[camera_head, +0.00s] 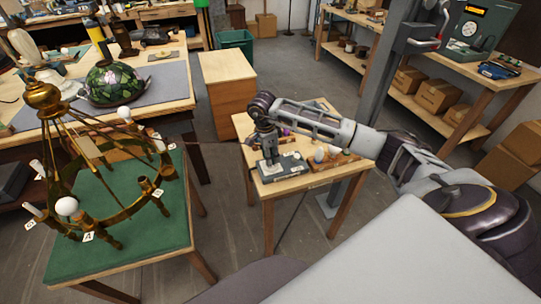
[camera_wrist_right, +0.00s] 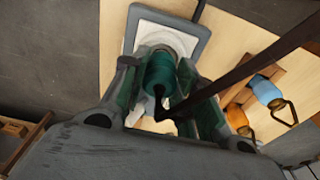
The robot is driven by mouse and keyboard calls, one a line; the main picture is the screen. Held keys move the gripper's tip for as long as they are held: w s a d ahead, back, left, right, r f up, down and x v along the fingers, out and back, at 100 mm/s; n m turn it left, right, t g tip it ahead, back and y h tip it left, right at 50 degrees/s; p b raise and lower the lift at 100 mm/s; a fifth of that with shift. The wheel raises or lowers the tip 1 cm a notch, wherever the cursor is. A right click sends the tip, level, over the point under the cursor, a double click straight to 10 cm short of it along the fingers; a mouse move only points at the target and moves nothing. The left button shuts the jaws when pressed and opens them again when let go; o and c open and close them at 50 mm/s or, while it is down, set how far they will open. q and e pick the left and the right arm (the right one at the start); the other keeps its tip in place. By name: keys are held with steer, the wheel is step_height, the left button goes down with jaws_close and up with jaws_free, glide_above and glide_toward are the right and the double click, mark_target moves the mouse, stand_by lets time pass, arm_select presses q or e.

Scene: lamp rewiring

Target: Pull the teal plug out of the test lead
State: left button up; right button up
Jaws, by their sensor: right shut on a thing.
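The teal plug (camera_wrist_right: 160,72) shows in the right wrist view, between the two fingers of my right gripper (camera_wrist_right: 157,78). The fingers are shut on it from both sides. A dark cord (camera_wrist_right: 238,73) crosses over the right finger and runs to the plug. In the head view my right gripper (camera_head: 270,157) points down over a grey device (camera_head: 285,168) on the small table. My left gripper is not in view.
A blue plug (camera_wrist_right: 265,90) and an orange plug (camera_wrist_right: 237,116) stand in a wooden rack beside my right gripper. The small wooden table (camera_head: 262,190) has little free room. A brass chandelier (camera_head: 100,165) stands on a green-topped table (camera_head: 150,250) at left.

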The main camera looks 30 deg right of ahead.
steer(key=shift+r+p, duration=0.65)
steer(key=shift+r, duration=0.65)
